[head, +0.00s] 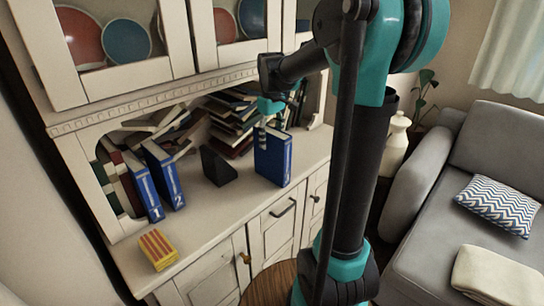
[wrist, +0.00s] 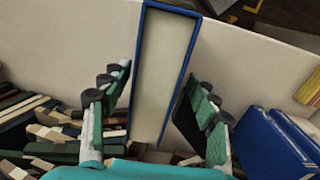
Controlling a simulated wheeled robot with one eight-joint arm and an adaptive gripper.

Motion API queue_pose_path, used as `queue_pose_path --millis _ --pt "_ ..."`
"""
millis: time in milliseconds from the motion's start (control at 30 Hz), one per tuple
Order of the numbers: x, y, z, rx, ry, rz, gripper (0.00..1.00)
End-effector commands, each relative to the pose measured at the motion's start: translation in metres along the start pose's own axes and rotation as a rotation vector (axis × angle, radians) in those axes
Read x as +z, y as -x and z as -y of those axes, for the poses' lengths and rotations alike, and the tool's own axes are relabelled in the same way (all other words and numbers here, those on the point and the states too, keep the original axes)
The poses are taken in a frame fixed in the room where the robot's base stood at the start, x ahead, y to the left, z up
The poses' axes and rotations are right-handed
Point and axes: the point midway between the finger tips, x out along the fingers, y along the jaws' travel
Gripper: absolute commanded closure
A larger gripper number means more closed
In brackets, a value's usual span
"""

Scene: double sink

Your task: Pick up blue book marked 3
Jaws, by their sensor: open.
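A blue book (head: 272,158) stands upright on the cabinet counter, right of the dark bookend; I cannot read its number in the head view. My gripper (head: 270,122) is open just above it, fingers pointing down at its top. In the wrist view the same blue book (wrist: 166,60) shows its cream page edge with a blue cover around it. It lies between the two spread fingers of my gripper (wrist: 160,85), with gaps on both sides. Two other blue books, marked 1 (head: 143,186) and 2 (head: 164,176), stand at the left.
A dark bookend (head: 217,166) stands left of the book. Piled books (head: 232,122) fill the niche behind. A yellow-and-red striped box (head: 158,249) lies at the counter's front left. Counter in front of the bookend is clear. A grey sofa (head: 440,200) stands right.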

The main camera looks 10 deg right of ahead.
Motion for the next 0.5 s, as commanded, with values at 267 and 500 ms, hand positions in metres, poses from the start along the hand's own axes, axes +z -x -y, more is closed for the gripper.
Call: queue_pose_path --millis 267,500 --pt "-0.003 -0.037 -0.007 0.0 0.0 0.0 0.4" --pt "-0.003 -0.05 -0.006 0.0 0.0 0.0 0.4"
